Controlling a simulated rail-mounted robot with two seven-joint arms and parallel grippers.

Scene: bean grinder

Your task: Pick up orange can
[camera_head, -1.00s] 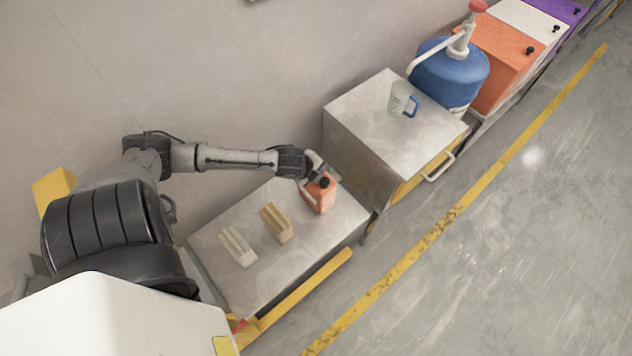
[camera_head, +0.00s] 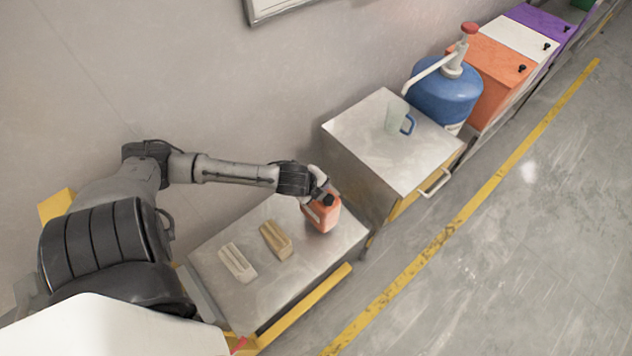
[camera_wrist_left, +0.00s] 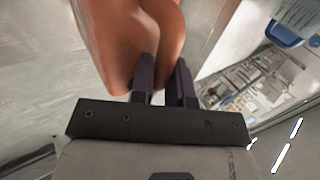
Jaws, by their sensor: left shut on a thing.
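The orange can (camera_head: 323,215) has a dark cap and is at the far right end of the low metal table (camera_head: 222,290). My left gripper (camera_head: 322,192) is at the can's upper part, by its cap. In the left wrist view the orange can (camera_wrist_left: 125,40) fills the upper middle, and the dark fingers of my left gripper (camera_wrist_left: 163,82) are closed on part of it. Whether the can's base touches the table is hard to tell. My right gripper is not in view.
Two pale blocks, one tan (camera_head: 275,240) and one whitish (camera_head: 237,262), lie on the table left of the can. The floor at right is clear.

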